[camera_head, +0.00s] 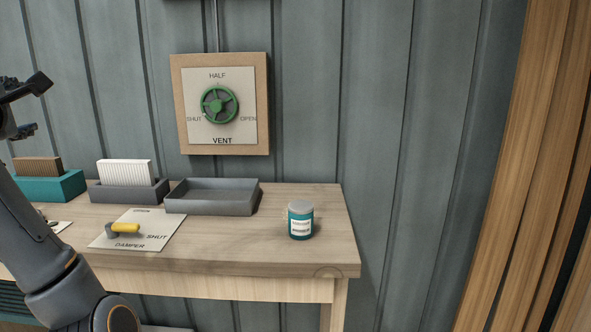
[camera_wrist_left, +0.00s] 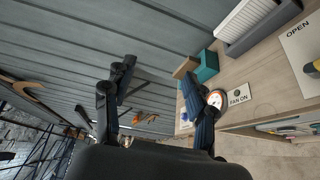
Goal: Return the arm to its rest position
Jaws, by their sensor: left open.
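My left arm (camera_head: 50,265) comes in from the left edge of the head view, bent upward. My left gripper (camera_head: 38,105) is at the far left, in front of the grey wall panels and above the table's left part. Its fingers are spread and hold nothing. In the left wrist view the gripper (camera_wrist_left: 156,72) also shows two fingers apart with an empty gap. My right arm and gripper are not in view.
The wooden table (camera_head: 300,257) carries a teal card holder (camera_head: 62,187), a grey card holder (camera_head: 125,190), a grey tray (camera_head: 212,207), a yellow damper lever (camera_head: 126,228) and a teal jar (camera_head: 300,222). A green vent wheel (camera_head: 219,105) is wall-mounted. A "FAN ON" label (camera_wrist_left: 238,95) lies beside the right finger.

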